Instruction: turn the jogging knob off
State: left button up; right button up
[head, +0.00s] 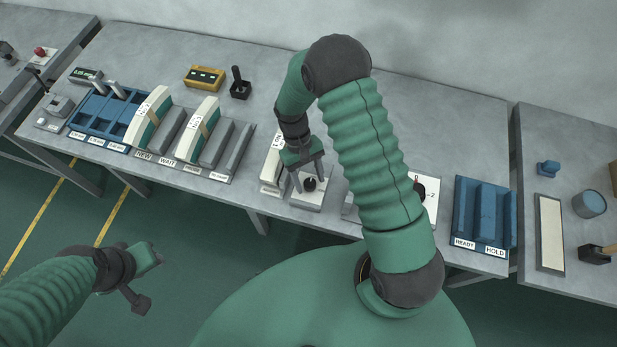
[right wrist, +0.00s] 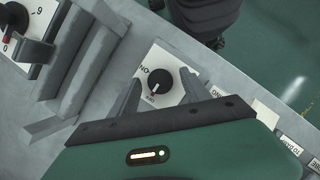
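The jogging knob (head: 310,184) is a round black knob on a white plate near the table's front edge. In the right wrist view the knob (right wrist: 155,91) has a red pointer mark angled down-left towards a small label that I cannot read surely; an "ON" label is at its upper left. My right gripper (head: 308,172) is over the plate, and its fingers (right wrist: 158,94) stand open on either side of the knob, with gaps to it. My left gripper (head: 150,279) is open and empty above the floor, in front of the table.
A cream block (head: 272,165) stands just left of the knob plate. Another dial (head: 419,190) on a white plate is to the right, partly hidden by my right arm. A blue READY/HOLD rack (head: 483,215) stands at the right. A black joystick (head: 239,85) is behind.

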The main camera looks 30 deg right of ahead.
jog(key=shift+w+r, duration=0.1)
jog(key=shift+w+r, duration=0.25)
jog(key=shift+r, duration=0.05)
jog(key=b+v, duration=0.1)
jog(key=v, duration=1.5)
jog(key=shift+s, duration=0.2)
